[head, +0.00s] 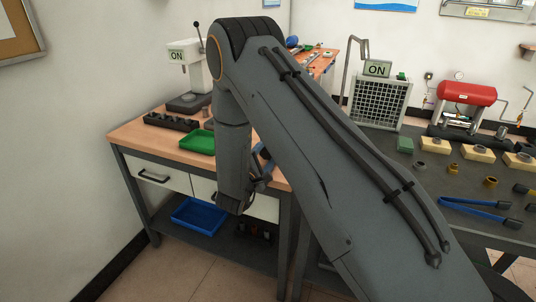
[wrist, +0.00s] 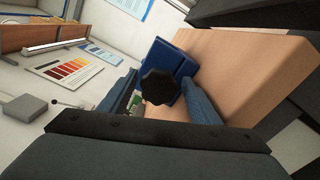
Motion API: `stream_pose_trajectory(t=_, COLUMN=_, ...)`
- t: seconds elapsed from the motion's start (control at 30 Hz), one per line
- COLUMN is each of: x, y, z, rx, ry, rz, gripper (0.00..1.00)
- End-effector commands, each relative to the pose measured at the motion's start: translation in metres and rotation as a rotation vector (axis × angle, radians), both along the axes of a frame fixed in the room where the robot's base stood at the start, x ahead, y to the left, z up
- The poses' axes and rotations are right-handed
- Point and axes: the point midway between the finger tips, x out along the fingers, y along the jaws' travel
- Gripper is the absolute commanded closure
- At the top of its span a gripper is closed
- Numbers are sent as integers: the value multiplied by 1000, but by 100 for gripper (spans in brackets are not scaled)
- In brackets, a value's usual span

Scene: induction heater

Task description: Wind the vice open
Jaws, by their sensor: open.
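The blue vice (wrist: 180,57) shows in the wrist view at the edge of the wooden bench top. A dark, many-sided knob (wrist: 158,88), apparently the end of the vice's screw or handle, faces the camera in front of the blue body. My gripper (wrist: 160,78) is open, with one blue finger on each side of the knob. I cannot tell whether either finger touches it. In the head view my arm hides most of the vice area; only small blue parts show beside my wrist, and I cannot tell whether they are vice or fingers.
The wooden bench (head: 130,133) carries a green tray (head: 198,141), a black block with holes (head: 170,122) and a press (head: 188,70) with an ON sign. A blue tray (head: 199,215) lies on the shelf below. A dark table (head: 450,165) with several parts stands at right.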

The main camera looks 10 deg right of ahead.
Motion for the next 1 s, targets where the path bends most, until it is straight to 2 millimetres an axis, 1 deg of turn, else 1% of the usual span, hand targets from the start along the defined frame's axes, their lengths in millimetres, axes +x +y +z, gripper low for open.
stream_pose_trajectory(t=0.17, x=0, y=1, z=0, rx=0, ry=1, rz=2, gripper=42)
stream_pose_trajectory(t=0.27, x=-3, y=4, z=-1, rx=1, ry=1, rz=3, gripper=42)
stream_pose_trajectory(t=0.37, x=-12, y=11, z=-1, rx=0, ry=2, rz=5, gripper=42)
stream_pose_trajectory(t=0.6, x=-45, y=34, z=-2, rx=0, ry=2, rz=5, gripper=42)
stream_pose_trajectory(t=0.7, x=-55, y=41, z=-1, rx=0, ry=2, rz=4, gripper=42)
stream_pose_trajectory(t=0.83, x=-62, y=46, z=-1, rx=0, ry=0, rz=2, gripper=42)
stream_pose_trajectory(t=1.0, x=-65, y=47, z=0, rx=0, ry=0, rz=1, gripper=42)
